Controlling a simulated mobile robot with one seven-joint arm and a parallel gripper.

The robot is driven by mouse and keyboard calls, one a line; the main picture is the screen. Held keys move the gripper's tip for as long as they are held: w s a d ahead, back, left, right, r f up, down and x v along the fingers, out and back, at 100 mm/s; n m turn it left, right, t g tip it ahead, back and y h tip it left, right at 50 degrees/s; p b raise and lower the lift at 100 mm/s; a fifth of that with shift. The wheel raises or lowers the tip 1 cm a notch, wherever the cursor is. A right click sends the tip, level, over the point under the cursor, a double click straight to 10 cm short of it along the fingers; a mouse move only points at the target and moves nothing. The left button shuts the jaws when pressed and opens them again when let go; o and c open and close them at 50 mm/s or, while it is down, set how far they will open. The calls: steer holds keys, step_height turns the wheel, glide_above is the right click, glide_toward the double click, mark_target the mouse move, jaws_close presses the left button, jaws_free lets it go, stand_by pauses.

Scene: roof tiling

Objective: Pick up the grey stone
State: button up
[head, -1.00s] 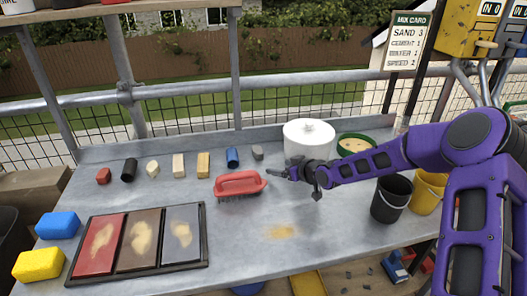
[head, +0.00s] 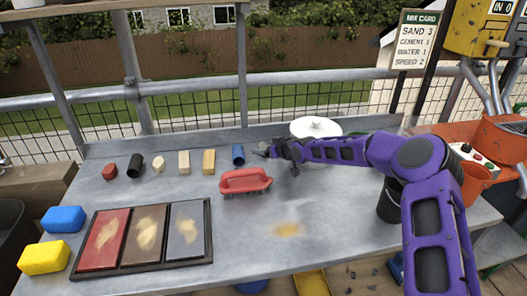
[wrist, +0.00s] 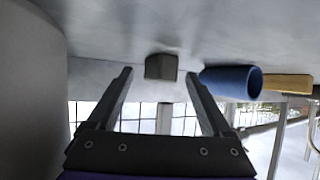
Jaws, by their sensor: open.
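The grey stone (wrist: 161,66) is a small block in the wrist view, resting on the grey table beyond my fingertips. It appears centred in the gap between the two fingers and not touching them. My gripper (wrist: 159,76) is open and empty. In the head view, my gripper (head: 268,151) is low over the back of the table, just right of the blue cylinder (head: 238,154).
A white lidded pot (head: 315,127) is behind my arm and fills one side of the wrist view. A red brush (head: 245,181) lies in front of my gripper.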

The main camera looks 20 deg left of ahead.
steer(key=shift+w+a+f, duration=0.15)
jaws_close()
stand_by(0.4)
step_height(320, 180, up, 10)
steer(key=p, duration=0.1)
stand_by(0.4)
